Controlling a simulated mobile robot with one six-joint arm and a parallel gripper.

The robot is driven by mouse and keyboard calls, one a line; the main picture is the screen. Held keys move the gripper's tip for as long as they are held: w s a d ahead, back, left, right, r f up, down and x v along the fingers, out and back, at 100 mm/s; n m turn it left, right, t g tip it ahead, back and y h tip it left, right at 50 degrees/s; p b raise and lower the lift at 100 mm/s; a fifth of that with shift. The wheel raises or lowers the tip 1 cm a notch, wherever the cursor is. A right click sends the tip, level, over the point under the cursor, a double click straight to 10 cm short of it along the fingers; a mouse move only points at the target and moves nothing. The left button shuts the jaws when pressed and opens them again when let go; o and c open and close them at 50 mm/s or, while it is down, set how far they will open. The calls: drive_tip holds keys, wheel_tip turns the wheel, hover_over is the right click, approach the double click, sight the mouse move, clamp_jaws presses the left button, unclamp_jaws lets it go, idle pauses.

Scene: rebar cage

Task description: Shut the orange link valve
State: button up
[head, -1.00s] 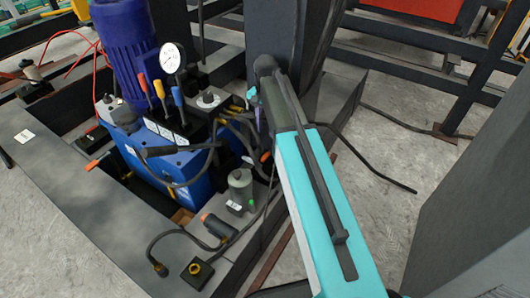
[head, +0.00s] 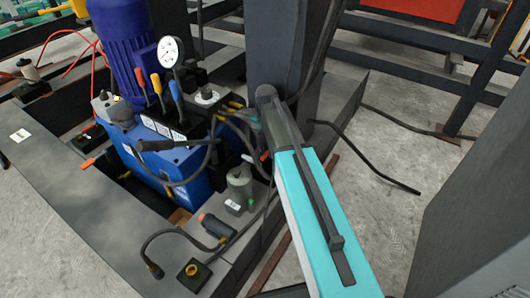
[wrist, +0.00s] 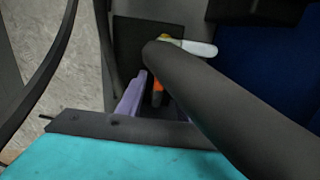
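A small orange piece, which looks like the orange link valve's handle (head: 265,156), shows just left of my arm beside the blue power unit. In the wrist view an orange part (wrist: 157,90) stands between a lavender bar (wrist: 131,96) and a dark cylinder. That cylinder covers much of the right side of the view. My arm reaches in from the lower right, its dark end against the grey post in the picture.
The blue power unit (head: 180,166) has a gauge (head: 170,50) and several coloured levers. Black hoses run close to my arm. A grey post (head: 275,45) stands behind it, with a dark frame beam (head: 60,215) in front. Bare floor (head: 395,140) lies to the right.

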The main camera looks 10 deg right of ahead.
drive_tip(key=shift+f, duration=0.3)
drive_tip(key=shift+c, duration=0.2)
clamp_jaws()
